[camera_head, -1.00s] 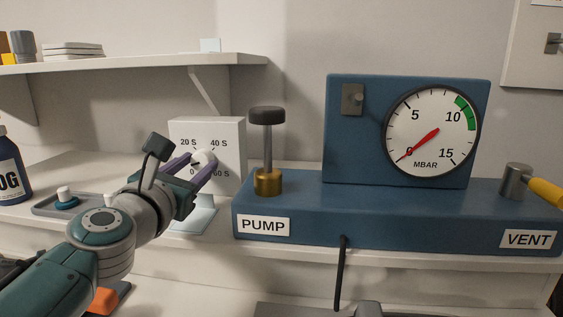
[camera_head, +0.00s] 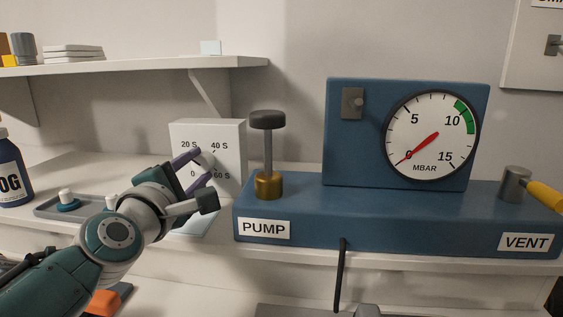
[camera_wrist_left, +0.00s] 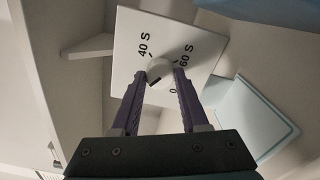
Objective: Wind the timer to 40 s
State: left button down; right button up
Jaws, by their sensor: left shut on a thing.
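The timer (camera_head: 232,141) is a white box with a round white knob on its face, marked 0, 20 S, 40 S and 60 S. My left gripper (camera_head: 200,173) is shut on the timer knob (camera_head: 206,160), one purple finger on each side of it. In the left wrist view the timer face (camera_wrist_left: 133,35) looks rotated, and the knob (camera_wrist_left: 158,68) sits between the fingertips (camera_wrist_left: 163,78) with a dark mark on it. Which number that mark points at I cannot tell for sure. My right gripper is not in view.
Right of the timer stands a blue pump unit (camera_head: 391,222) with an upright black-topped plunger (camera_head: 268,152), a gauge (camera_head: 431,135) near 0 and a yellow vent handle (camera_head: 545,192). A grey tray (camera_head: 85,211) and a dark blue bottle (camera_head: 10,169) are on the left.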

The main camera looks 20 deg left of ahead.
pick_arm(q)
jog(key=m+p, duration=0.1)
jog(key=m, duration=0.4)
jog(key=shift+r+m, duration=0.15)
jog(key=shift+m, duration=0.15)
jog(key=m+p, duration=0.1)
jog(key=m, duration=0.4)
jog(key=m+p, duration=0.1)
jog(key=m, duration=0.3)
jog(key=shift+m, duration=0.4)
jog(key=shift+m+p, duration=0.35)
jog(key=shift+m, duration=2.25)
jog(key=shift+c, duration=2.1)
grip_release()
jog(key=shift+s, duration=0.1)
